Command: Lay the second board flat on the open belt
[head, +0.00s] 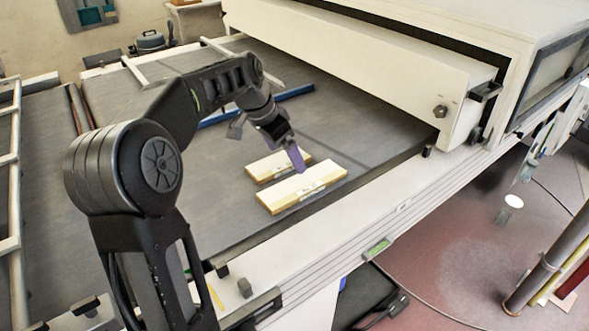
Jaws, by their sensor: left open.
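Two pale wooden boards lie flat, side by side, on the grey belt. The nearer, larger-looking board (301,189) lies toward the belt's front edge. The farther board (272,167) lies just behind it, partly covered by my gripper. The open belt (210,200) stretches around them, in front of the tunnel mouth. My left gripper (270,145) hangs over the boards with its fingers apart. One purple-grey finger is close to the boards; I cannot tell whether it touches one. My right gripper is not in view.
The cream tunnel housing (370,65) stands at the back right. A blue bar (295,92) crosses the belt behind the boards. A pale rail (340,215) edges the belt's near side. The belt left of the boards is clear.

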